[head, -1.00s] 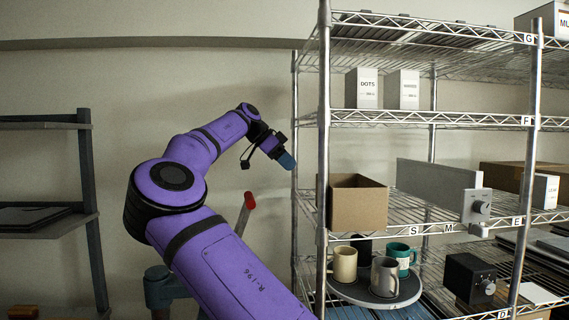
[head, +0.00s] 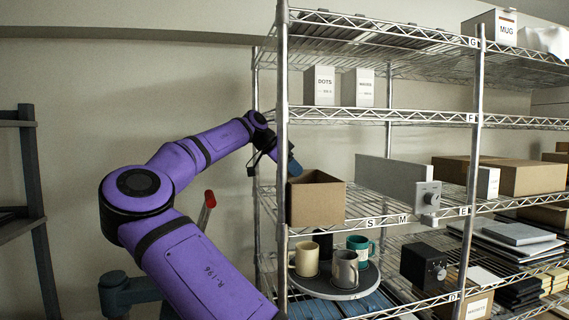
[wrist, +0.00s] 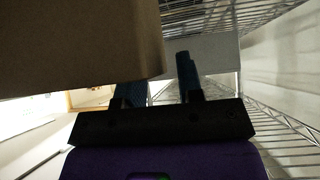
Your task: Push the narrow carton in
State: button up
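Several cartons are in view; I cannot tell for sure which is the narrow one. Two slim white cartons, one marked DOTS (head: 320,86) and one beside it (head: 358,88), stand upright on the upper shelf. A slim white carton (head: 488,182) stands among brown boxes on the shelf below. An open brown box (head: 318,202) sits at that shelf's front left. My gripper (head: 292,167) is at the box's upper left corner, by the shelf post. In the wrist view my gripper (wrist: 160,78) has its blue fingers apart, with nothing seen between them; the brown box (wrist: 75,45) hides the left fingertip.
The front shelf post (head: 282,130) stands close to my gripper. A grey panel (head: 392,178) with a dial unit (head: 427,196) is right of the brown box. Mugs stand on a round tray (head: 330,290) below. A dark dial box (head: 423,264) is on the lower shelf.

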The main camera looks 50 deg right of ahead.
jog(key=shift+s+d+f, duration=0.2)
jog(key=shift+f, duration=0.05)
grip_shut()
jog(key=shift+d, duration=0.1)
